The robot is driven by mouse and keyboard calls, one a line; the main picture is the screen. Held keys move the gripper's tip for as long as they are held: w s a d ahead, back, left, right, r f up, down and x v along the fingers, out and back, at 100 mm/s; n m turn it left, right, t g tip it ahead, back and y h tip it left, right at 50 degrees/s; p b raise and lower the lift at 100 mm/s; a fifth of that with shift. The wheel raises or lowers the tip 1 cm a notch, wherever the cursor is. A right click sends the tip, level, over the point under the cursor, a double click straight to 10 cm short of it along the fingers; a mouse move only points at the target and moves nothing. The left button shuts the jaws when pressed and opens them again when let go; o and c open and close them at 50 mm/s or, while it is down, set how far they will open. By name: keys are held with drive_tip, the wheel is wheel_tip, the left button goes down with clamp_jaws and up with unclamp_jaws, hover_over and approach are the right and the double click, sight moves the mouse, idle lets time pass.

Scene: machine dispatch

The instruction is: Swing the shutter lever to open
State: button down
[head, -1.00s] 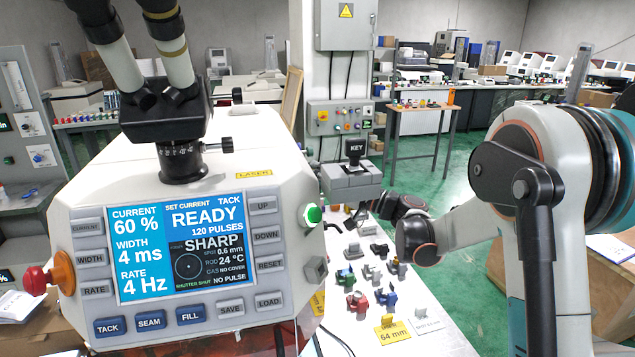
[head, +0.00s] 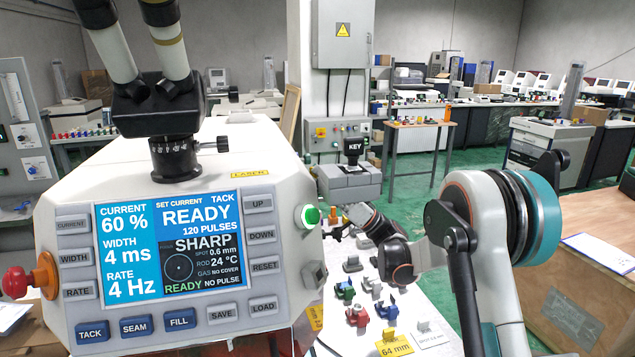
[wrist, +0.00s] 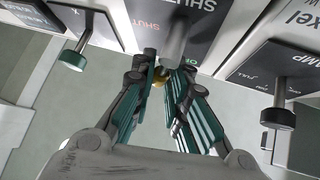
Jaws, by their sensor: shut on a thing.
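In the wrist view the grey shutter lever (wrist: 174,42) stands out from a dark plate (wrist: 203,22) lettered SHUT in red, with part of a green word beside it. My gripper (wrist: 168,74) has its teal fingers closed around the lever's end. A small yellow bit shows between the fingertips; the rest of the grip is hidden by them. In the head view the machine's screen (head: 170,250) reads READY in green on its bottom line.
In the head view small coloured parts (head: 357,313) crowd the white bench beside my arm.

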drive_tip(key=shift+s+n+g+y, duration=0.15)
drive_tip(key=shift+s+n+g, duration=0.05)
drive_tip(key=shift+n+g, duration=1)
drive_tip(key=shift+s+n+g+y, duration=0.15)
drive_tip(key=shift+n+g, duration=0.95)
drive_tip(key=shift+n, duration=0.5)
drive_tip(key=c, duration=1.6)
unclamp_jaws()
drive_tip(key=shift+o, duration=0.2)
drive_tip(key=shift+d, duration=0.1)
drive_tip(key=v, duration=1.2)
